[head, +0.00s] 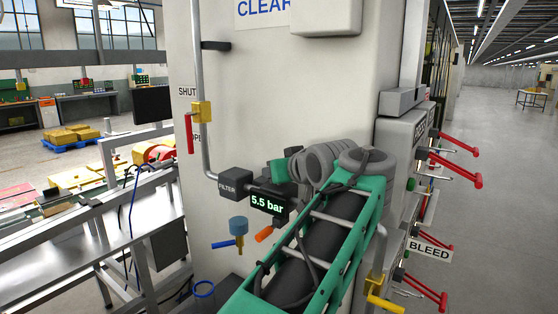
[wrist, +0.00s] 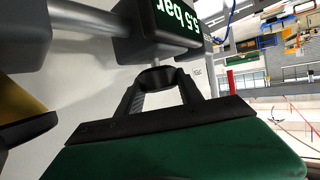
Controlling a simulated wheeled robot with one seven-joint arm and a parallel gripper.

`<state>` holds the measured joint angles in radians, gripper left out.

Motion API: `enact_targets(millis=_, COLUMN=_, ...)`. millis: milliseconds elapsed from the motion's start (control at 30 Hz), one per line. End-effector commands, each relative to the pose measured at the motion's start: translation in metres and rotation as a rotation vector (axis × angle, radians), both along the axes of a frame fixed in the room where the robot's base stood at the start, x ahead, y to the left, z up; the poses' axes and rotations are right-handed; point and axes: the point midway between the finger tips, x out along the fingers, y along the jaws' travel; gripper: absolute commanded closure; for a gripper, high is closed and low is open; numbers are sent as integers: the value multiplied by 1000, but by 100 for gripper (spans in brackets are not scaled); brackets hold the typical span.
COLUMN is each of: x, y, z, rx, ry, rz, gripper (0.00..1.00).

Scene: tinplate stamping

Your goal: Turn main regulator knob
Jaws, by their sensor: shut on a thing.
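The main regulator shows in the head view as a dark block with a lit display (head: 267,204) reading 5.5 bar, on a pipe along the white machine wall. In the wrist view its display (wrist: 177,16) is upside down at the top. A round dark knob (wrist: 157,77) sits on a short stem out of that block. My gripper (wrist: 160,90) has a finger on each side of the knob and is shut on it. In the head view my green arm covers the front of the regulator, and the knob and fingertips are hidden.
A filter block (head: 235,184) sits left of the regulator. A yellow valve with a red lever (head: 190,133) is on the pipe above. A blue-handled valve (head: 238,228) hangs below. Several red-handled levers (head: 455,168) and a BLEED sign (head: 429,247) stand at the right.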

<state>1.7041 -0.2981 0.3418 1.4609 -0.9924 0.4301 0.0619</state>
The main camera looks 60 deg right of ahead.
Motion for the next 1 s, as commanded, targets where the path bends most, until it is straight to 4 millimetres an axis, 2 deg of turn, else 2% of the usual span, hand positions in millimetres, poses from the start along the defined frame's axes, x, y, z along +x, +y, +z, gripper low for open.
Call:
enact_targets(millis=33, x=-2, y=-2, z=6, rx=3, ry=-1, rz=25, gripper=97)
enact_targets(millis=300, x=0, y=-1, z=4, rx=-2, ry=-1, rz=141, gripper=97)
enact_targets(millis=833, x=1, y=0, z=2, rx=-5, ry=0, rz=173, gripper=97)
enact_targets(millis=867, x=1, y=0, z=2, rx=-5, ry=0, rz=173, gripper=55)
enact_targets(millis=1000, x=1, y=0, z=1, rx=-4, ry=0, rz=172, gripper=44)
